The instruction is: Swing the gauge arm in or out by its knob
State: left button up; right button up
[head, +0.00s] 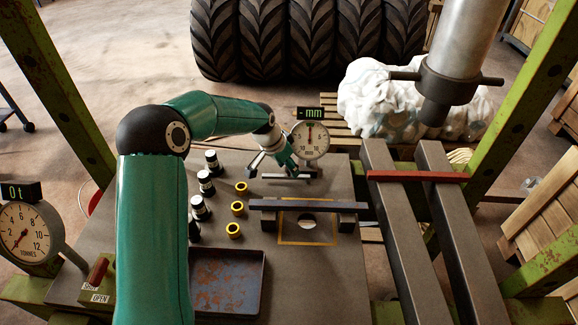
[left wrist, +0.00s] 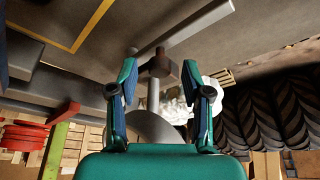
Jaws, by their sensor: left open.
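The gauge (head: 310,140) is a round white dial with a needle and a small "- mm" display, on a post at the back of the bench. Its arm is a pale grey bar (head: 285,177) low in front of the dial; the bar also shows in the left wrist view (left wrist: 192,24). A dark brown knob (left wrist: 160,67) shows between my left fingertips. My left gripper (head: 274,163) is open at the gauge, one finger on each side of the knob in the left wrist view (left wrist: 158,74). I cannot tell whether either finger touches it. My right gripper is out of view.
A dark bar (head: 308,205) lies across two blocks on the bench. Yellow rings (head: 237,208), black cylinders (head: 205,182) and a rusty tray (head: 226,283) stand to the left. A steel ram (head: 462,50) hangs at upper right above two long beams (head: 400,230).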

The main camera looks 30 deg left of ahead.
pick_arm(q)
jog(key=shift+f, duration=0.1)
jog(key=shift+c, duration=0.3)
grip_shut()
